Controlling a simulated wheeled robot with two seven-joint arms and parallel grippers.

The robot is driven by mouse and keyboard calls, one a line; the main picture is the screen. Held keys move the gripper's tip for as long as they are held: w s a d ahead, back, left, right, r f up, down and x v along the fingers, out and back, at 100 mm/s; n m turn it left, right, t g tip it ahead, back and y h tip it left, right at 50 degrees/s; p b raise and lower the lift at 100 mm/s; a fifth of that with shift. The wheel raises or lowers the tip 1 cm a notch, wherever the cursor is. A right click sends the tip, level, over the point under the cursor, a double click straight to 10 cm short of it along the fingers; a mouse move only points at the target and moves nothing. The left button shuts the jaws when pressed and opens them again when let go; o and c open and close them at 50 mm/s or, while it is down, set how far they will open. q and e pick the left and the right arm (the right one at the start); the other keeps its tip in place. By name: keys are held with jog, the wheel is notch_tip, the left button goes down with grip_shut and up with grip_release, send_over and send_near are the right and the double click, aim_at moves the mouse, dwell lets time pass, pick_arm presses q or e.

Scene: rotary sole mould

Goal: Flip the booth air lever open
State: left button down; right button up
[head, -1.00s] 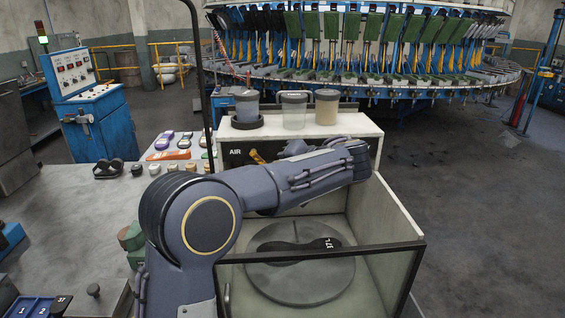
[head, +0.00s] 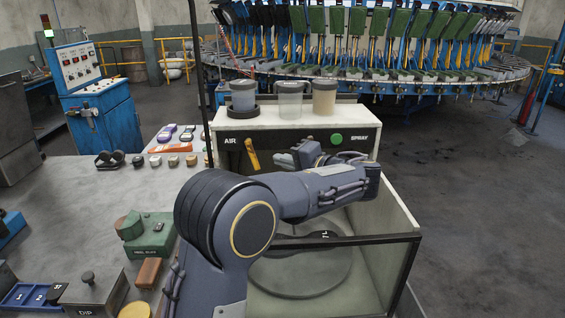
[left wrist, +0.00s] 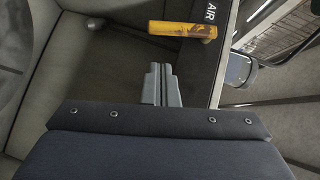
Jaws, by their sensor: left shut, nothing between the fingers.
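The yellow air lever (head: 251,154) is on the dark front panel of the booth (head: 300,140), just right of the AIR label. It stands steeply, its top leaning a little left. In the left wrist view the lever (left wrist: 182,29) lies across the top beside the AIR lettering, beyond the fingertips. My left gripper (head: 283,158) is just right of the lever in the head view, with a small gap between them. Its fingers (left wrist: 162,70) are together and empty in the left wrist view. My right gripper is not in view.
A green button (head: 337,138) is on the panel by the SPRAY label. Several jars, including a clear one (head: 290,100), stand on the booth top. A round turntable (head: 300,275) with a dark sole is inside the booth, partly behind my arm. Small items cover the left table.

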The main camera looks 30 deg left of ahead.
pick_arm(q)
jog(key=b+v, duration=0.2)
jog(key=v, duration=0.8)
jog(key=shift+w+d+r, duration=0.15)
jog(key=shift+d+r, duration=0.1)
jog(key=shift+r, duration=0.05)
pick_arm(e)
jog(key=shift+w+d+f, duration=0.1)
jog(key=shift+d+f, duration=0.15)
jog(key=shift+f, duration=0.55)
